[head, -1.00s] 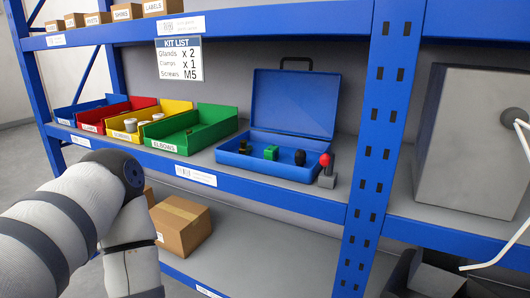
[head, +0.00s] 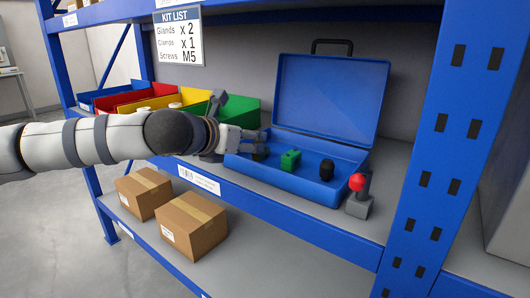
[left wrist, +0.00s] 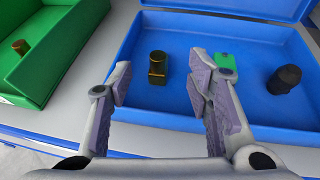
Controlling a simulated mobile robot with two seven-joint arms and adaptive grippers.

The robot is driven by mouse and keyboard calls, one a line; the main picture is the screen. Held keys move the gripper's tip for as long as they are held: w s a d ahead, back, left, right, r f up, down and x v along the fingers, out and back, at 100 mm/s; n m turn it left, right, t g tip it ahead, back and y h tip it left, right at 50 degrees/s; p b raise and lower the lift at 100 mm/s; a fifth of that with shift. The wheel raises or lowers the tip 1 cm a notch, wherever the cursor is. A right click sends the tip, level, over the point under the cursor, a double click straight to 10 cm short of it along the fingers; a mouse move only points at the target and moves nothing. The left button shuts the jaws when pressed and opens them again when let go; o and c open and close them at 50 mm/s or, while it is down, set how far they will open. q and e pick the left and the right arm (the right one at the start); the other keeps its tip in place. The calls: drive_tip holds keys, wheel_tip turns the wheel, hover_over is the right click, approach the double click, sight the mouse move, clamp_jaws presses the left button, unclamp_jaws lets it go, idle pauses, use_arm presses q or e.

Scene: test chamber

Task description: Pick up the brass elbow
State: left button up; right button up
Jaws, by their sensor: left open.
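A dark brass fitting, which I take for the brass elbow (left wrist: 157,70), stands in the left part of the open blue case (left wrist: 180,112). In the head view my left gripper (head: 260,142) reaches over the left edge of the case (head: 310,190) and mostly hides the fitting. In the left wrist view my left gripper (left wrist: 160,80) is open, with the fitting showing in the gap, apparently just beyond the fingertips and not held. Another small brass piece (left wrist: 20,47) lies in the green bin (left wrist: 50,65). My right gripper is not in view.
In the case are a green block (head: 290,160) and a black piece (head: 327,170); its raised lid (head: 330,95) stands behind. A red-topped stick (head: 357,183) is right of it, near the blue post (head: 440,160). Cartons (head: 192,225) sit on the lower shelf.

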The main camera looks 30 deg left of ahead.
sight(258, 142)
use_arm(q)
drive_tip(key=x, duration=0.3)
drive_tip(key=b+x, duration=0.1)
drive_tip(key=x, duration=0.3)
drive_tip(key=shift+w+f, duration=0.15)
drive_tip(key=shift+f, duration=0.2)
drive_tip(key=shift+r, duration=0.1)
clamp_jaws()
